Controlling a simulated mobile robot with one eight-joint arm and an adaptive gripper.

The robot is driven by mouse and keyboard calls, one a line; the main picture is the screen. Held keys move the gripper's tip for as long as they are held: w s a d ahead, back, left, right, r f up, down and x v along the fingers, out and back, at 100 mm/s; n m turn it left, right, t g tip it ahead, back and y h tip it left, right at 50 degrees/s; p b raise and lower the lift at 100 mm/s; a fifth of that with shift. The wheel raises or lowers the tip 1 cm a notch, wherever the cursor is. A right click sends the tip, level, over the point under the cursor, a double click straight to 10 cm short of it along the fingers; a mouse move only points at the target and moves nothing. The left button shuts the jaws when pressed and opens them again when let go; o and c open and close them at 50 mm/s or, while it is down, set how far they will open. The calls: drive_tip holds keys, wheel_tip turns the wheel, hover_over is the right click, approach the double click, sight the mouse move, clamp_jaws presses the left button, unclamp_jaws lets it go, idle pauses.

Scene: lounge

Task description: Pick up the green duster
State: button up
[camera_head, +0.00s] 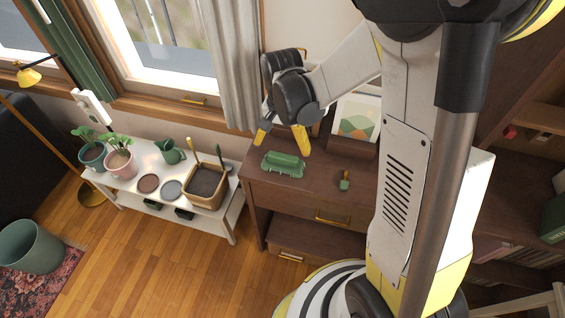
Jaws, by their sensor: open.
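A green object that looks like the duster (283,163), with a raised ridge or handle along its top, lies on the dark wooden dresser top near its left front. My gripper (282,142) has yellow fingertips spread apart and empty. It appears just above and behind the green object in the head view, apart from it as far as I can tell.
A framed picture (357,122) with green and orange shapes stands at the back of the dresser (310,189). A white bench (131,187) to the left holds potted plants, a green watering can (170,151) and a tan box (205,186). A green bin (32,247) stands on the floor.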

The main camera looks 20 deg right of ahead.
sight(283, 156)
drive_tip(key=f+b, duration=0.1)
drive_tip(key=f, duration=0.1)
drive_tip(key=f+b, duration=0.2)
drive_tip(key=f, duration=0.1)
drive_tip(key=shift+w+d+f, duration=0.1)
drive_tip(key=shift+d+f, duration=0.1)
drive_tip(key=shift+f, duration=0.1)
drive_tip(key=shift+r, duration=0.15)
drive_tip(key=c, duration=1.1)
